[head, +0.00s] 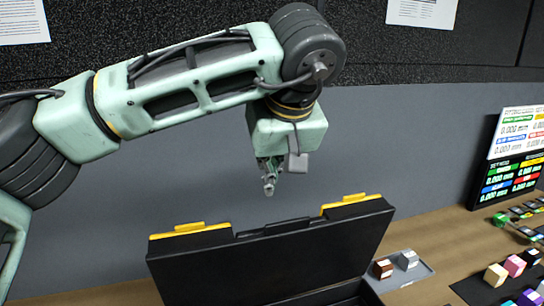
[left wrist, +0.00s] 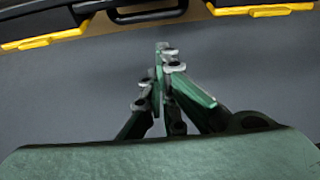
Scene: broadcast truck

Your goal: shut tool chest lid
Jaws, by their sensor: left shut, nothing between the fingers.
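The black tool chest stands on the wooden bench with its lid (head: 270,262) raised, two yellow latches on the lid's top edge and a handle between them. The chest's inside shows only as a sliver at the bottom of the head view. My left gripper (head: 268,190) points down, shut and empty, above and behind the lid's top edge, apart from it. In the left wrist view the shut fingers (left wrist: 165,50) are in the middle, and the lid's edge with its yellow latches (left wrist: 265,10) runs along the top. My right gripper is not in view.
A grey tray (head: 412,277) with a brown and a grey block sits right of the chest. Farther right are several coloured cubes (head: 515,266) on a dark mat and a display screen (head: 510,165). A grey wall stands behind the bench.

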